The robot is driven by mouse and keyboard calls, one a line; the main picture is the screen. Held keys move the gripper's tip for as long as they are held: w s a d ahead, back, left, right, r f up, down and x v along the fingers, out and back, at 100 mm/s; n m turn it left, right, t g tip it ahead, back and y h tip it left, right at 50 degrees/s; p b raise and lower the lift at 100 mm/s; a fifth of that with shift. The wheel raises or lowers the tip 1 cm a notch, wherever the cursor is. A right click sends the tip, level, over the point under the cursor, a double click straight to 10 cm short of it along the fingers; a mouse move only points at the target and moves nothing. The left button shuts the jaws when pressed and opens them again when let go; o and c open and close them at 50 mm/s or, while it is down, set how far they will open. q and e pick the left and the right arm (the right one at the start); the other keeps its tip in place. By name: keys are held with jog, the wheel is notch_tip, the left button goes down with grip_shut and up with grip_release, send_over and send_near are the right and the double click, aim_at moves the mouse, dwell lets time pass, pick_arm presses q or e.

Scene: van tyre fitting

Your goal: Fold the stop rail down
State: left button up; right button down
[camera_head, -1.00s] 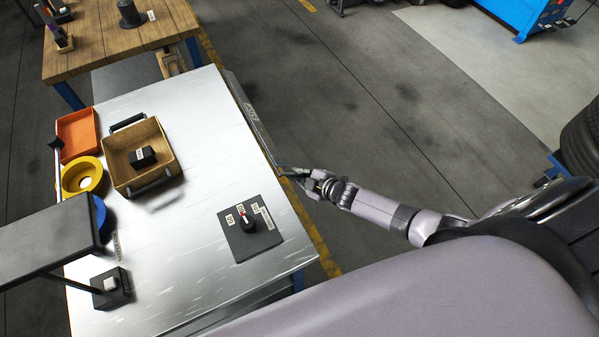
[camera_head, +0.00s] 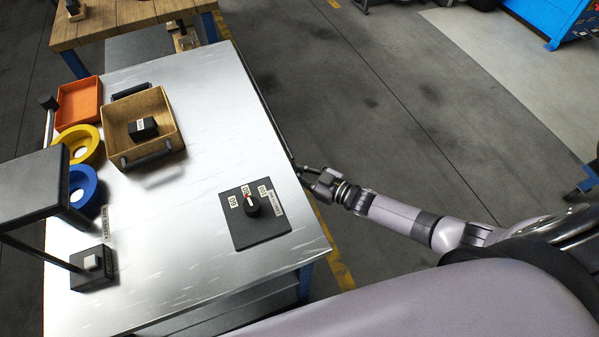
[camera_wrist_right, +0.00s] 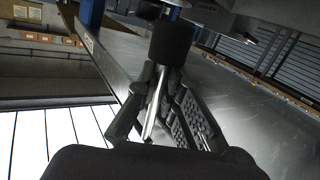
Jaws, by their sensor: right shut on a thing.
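The stop rail (camera_head: 268,118) shows in the head view as a thin dark strip along the right edge of the steel table, seen almost edge-on. My right gripper (camera_head: 318,180) is beside that edge, near the rail's near end. In the right wrist view my right gripper (camera_wrist_right: 158,112) is shut around a thin part among its fingers, with a dark cylinder just beyond. A long grey face with a small white label (camera_wrist_right: 88,43) runs past the fingers there; it seems to be the rail. The exact grip point is partly hidden. My left gripper is not in view.
The steel table (camera_head: 190,220) carries a dial panel (camera_head: 254,214), a wooden tray (camera_head: 168,108), an orange bin (camera_head: 80,102), yellow and blue rings and a dark stand (camera_head: 93,268). A wooden bench (camera_head: 120,20) stands behind. Floor right of the table is clear.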

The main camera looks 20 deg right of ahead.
jog(key=shift+a, duration=0.2)
dwell(0.4)
jog(key=c, duration=1.7)
grip_release()
jog(key=v, duration=1.2)
jog(key=shift+f, duration=0.2)
